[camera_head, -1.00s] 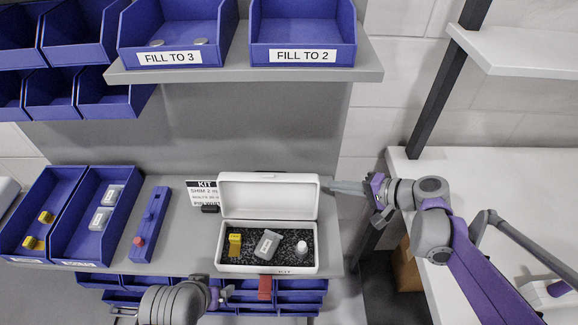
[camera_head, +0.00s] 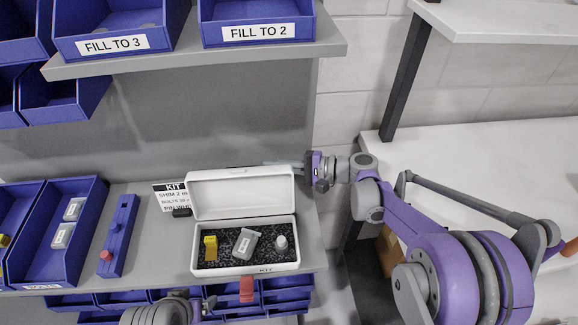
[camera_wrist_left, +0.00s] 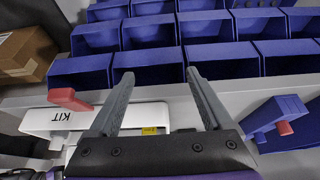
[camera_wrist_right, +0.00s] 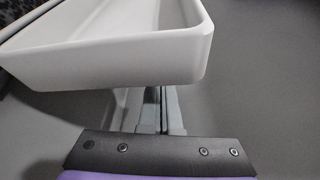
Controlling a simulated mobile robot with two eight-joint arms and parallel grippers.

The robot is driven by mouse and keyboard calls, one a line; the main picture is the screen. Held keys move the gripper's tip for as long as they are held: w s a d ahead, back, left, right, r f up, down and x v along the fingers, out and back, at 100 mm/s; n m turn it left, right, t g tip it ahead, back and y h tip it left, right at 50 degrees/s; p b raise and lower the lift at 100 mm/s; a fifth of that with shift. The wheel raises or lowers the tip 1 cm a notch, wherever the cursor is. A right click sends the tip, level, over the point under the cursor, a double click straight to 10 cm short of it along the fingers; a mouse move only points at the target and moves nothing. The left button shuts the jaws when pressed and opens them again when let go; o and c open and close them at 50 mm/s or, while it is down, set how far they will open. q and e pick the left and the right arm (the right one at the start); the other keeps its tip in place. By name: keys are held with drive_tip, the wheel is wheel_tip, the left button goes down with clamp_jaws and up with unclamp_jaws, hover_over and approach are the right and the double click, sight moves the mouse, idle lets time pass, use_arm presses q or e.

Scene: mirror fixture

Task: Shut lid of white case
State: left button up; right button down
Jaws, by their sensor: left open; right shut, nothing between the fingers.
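The white case (camera_head: 235,269) stands on the grey shelf. Its lid (camera_head: 240,197) is open and stands up at the back. Inside on dark foam are a yellow block (camera_head: 210,248), a grey part (camera_head: 246,242) and a small white piece (camera_head: 281,243). A red latch (camera_head: 247,288) hangs at the front. My right gripper (camera_head: 285,165) is at the lid's upper right corner, with its fingertips partly hidden behind it. In the right wrist view the shut, empty fingers (camera_wrist_right: 160,108) lie close behind the lid (camera_wrist_right: 130,60); contact is unclear. My left gripper (camera_wrist_left: 160,80) is open and empty near the case front.
A kit label (camera_head: 170,195) stands behind the case on the left. A blue fixture (camera_head: 118,235) and blue bins (camera_head: 75,235) are to its left. More blue bins (camera_head: 285,293) hang below the shelf edge. A white table (camera_head: 480,165) is on the right.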

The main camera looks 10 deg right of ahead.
sight(265, 174)
drive_tip(key=shift+x, duration=1.65)
drive_tip(key=s+r+n+y, duration=0.1)
drive_tip(key=s+r+n, duration=0.1)
drive_tip(key=n, duration=0.1)
drive_tip(key=s+r+n+y, duration=0.1)
drive_tip(key=s+r+n, duration=0.1)
drive_tip(key=s+n, duration=0.1)
drive_tip(key=s+r+n+t+y, duration=0.1)
drive_tip(key=s+n, duration=0.1)
drive_tip(key=n, duration=0.1)
drive_tip(key=shift+s+r+n+p, duration=0.3)
drive_tip(key=shift+s+r+p, duration=0.05)
drive_tip(key=shift+r+p, duration=0.05)
drive_tip(key=s+f+n+g+y+b, duration=0.2)
drive_tip(key=s+n+g+y+b, duration=0.1)
drive_tip(key=s+n, duration=0.8)
drive_tip(key=shift+s+a+f+n+g+b, duration=0.35)
drive_tip(key=shift+n+g, duration=0.45)
drive_tip(key=shift+n, duration=0.8)
drive_tip(key=shift+s+d+r, duration=0.1)
drive_tip(key=shift+d, duration=0.05)
wheel_tip(265, 174, up, 10)
drive_tip(key=p, duration=0.3)
